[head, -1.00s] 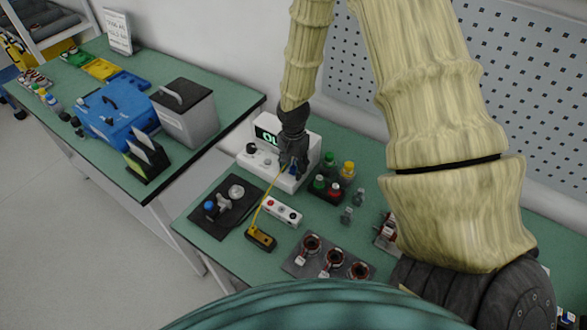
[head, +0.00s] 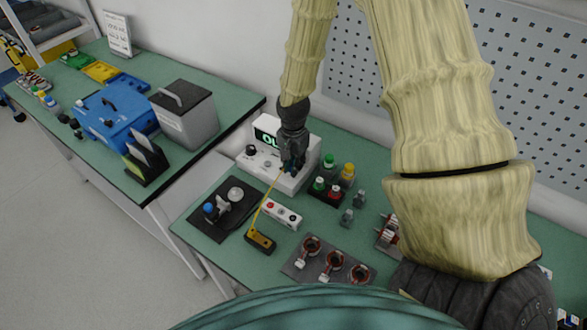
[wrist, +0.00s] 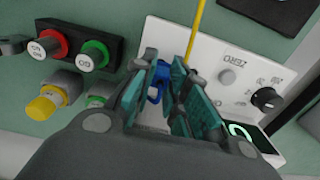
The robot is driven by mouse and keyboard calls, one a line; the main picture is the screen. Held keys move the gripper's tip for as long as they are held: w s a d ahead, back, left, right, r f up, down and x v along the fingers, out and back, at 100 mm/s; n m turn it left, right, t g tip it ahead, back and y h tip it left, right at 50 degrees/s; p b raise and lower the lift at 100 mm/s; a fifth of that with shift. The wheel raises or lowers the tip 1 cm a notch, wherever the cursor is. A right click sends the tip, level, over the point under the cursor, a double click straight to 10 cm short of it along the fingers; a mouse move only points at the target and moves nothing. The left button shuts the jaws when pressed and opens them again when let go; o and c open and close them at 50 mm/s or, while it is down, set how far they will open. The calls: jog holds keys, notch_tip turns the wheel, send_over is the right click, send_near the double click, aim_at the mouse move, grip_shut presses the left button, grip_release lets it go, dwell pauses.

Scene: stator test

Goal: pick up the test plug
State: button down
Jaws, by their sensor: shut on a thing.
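My gripper (head: 288,168) is low at the front of the white meter (head: 298,180). In the wrist view its teal fingers (wrist: 172,85) are closed in on a small thing at the end of a yellow cable (wrist: 197,32). I take this to be the test plug; the fingers hide most of it. In the head view the cable (head: 264,205) runs taut down to a yellow-and-black block (head: 261,241) on the bench. A blue piece (wrist: 160,80) shows between the fingers; I cannot tell whether it is held or belongs to the meter.
A dark block with red and green caps (head: 325,190) stands right of the meter. A white box with coloured buttons (head: 283,213) and a dark fixture plate (head: 240,186) lie in front. Copper-wound stators (head: 333,262) sit on a tray nearer me. A pegboard wall rises behind.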

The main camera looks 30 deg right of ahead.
jog(key=shift+r+b, duration=0.3)
jog(key=shift+r, duration=0.4)
jog(key=s+a+b, duration=0.1)
jog(key=s+a, duration=0.1)
jog(key=s, duration=0.2)
jog(key=s+a+r+b, duration=0.1)
jog(key=s+a+b, duration=0.1)
jog(key=s, duration=0.3)
jog(key=s+a+b, duration=0.2)
jog(key=s, duration=0.2)
jog(key=shift+s+a+r, duration=0.2)
jog(key=shift+s+r, duration=0.15)
jog(key=shift+s+a+r, duration=0.1)
jog(key=shift+s+a, duration=0.1)
jog(key=shift+s, duration=0.2)
jog(key=shift+r+p, duration=0.2)
jog(key=shift+p, duration=0.2)
jog(key=shift+f, duration=0.15)
jog(key=a+p, duration=0.2)
jog(key=a, duration=1)
